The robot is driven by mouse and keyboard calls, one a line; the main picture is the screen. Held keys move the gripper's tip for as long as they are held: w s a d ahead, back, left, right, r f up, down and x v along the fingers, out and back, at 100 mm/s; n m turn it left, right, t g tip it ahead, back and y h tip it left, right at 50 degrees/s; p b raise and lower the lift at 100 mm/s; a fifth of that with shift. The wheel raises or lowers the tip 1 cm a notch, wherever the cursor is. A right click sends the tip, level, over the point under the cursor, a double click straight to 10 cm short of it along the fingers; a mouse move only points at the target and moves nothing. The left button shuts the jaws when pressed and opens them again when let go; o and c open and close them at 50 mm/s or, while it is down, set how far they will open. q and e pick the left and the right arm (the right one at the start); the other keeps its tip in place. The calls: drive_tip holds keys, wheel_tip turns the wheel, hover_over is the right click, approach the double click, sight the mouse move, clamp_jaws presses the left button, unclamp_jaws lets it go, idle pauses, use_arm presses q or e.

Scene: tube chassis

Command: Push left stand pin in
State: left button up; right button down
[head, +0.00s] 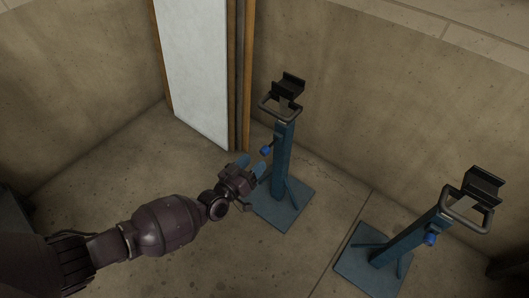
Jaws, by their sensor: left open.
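The left stand (284,147) is a blue post on a square blue base, with a black cradle on top and a grey loop handle. Its pin (266,150) shows as a small blue knob on the post's left side. My left gripper (251,164) is open, with blue-tipped fingers just left of the post and slightly below the pin. The fingers look empty and apart from the knob, though the exact gap in depth is hard to tell. My right gripper is not in view.
A second, similar blue stand (412,238) with its own blue knob (431,239) stands at the lower right. A white panel (198,72) with wooden edges leans at the wall behind the left stand. Concrete walls enclose the corner. The floor (120,180) on the left is clear.

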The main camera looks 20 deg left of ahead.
sight(263, 153)
use_arm(q)
drive_tip(key=x, duration=0.2)
drive_tip(key=b+x, duration=0.1)
drive_tip(key=shift+w+d+f, duration=0.2)
drive_tip(key=shift+w, duration=0.15)
drive_tip(key=shift+x, duration=0.95)
drive_tip(key=shift+a+r, duration=0.1)
drive_tip(key=shift+r, duration=0.1)
drive_tip(key=shift+c, duration=0.3)
clamp_jaws()
